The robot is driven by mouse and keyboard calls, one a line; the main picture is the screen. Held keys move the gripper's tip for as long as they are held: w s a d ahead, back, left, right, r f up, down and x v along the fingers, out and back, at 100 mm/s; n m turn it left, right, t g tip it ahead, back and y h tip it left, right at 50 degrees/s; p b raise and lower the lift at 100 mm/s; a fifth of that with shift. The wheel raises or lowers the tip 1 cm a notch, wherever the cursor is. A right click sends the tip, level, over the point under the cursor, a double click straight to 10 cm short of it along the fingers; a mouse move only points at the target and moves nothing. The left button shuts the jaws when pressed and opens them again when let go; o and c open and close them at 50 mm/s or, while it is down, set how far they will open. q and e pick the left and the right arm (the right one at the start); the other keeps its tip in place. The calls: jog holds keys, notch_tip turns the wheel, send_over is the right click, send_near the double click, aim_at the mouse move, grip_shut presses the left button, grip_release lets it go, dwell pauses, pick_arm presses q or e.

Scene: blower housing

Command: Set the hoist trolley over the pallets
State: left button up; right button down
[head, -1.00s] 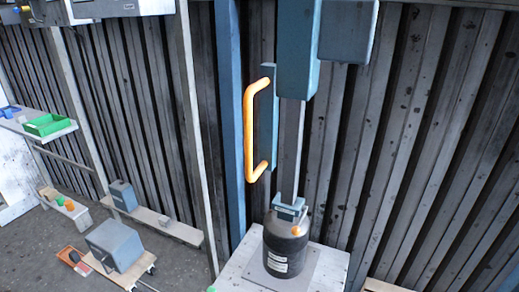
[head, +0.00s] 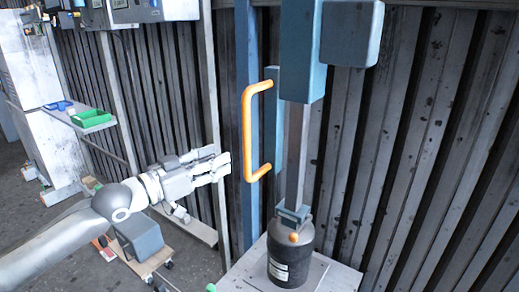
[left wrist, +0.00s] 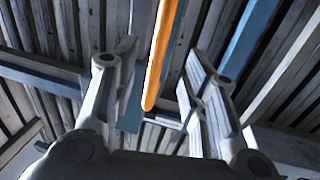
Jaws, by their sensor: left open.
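The hoist trolley (head: 300,50) is a blue-grey block at the top of the head view, with a grey box on its right side. An orange handle (head: 247,130) stands upright on its left. A post runs down from it to a dark cylinder (head: 290,256) with a blue bracket on top. The cylinder stands on a pale pallet (head: 235,280). My left gripper (head: 222,166) is open just left of the handle's lower half. In the left wrist view the orange handle (left wrist: 160,60) shows between the open fingers (left wrist: 160,95), with no clear contact. My right gripper is not in view.
A blue upright (head: 247,50) stands behind the handle, and a pale post (head: 213,110) to its left. A grey box on a cart (head: 138,238) is below my left arm. A shelf with a green tray (head: 87,117) is at left. A corrugated wall closes the back.

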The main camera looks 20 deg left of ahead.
aim_at(244, 148)
pick_arm(q)
jog(key=shift+p+x, duration=1.95)
jog(key=shift+x, duration=3.4)
jog(key=shift+r, duration=0.1)
grip_shut()
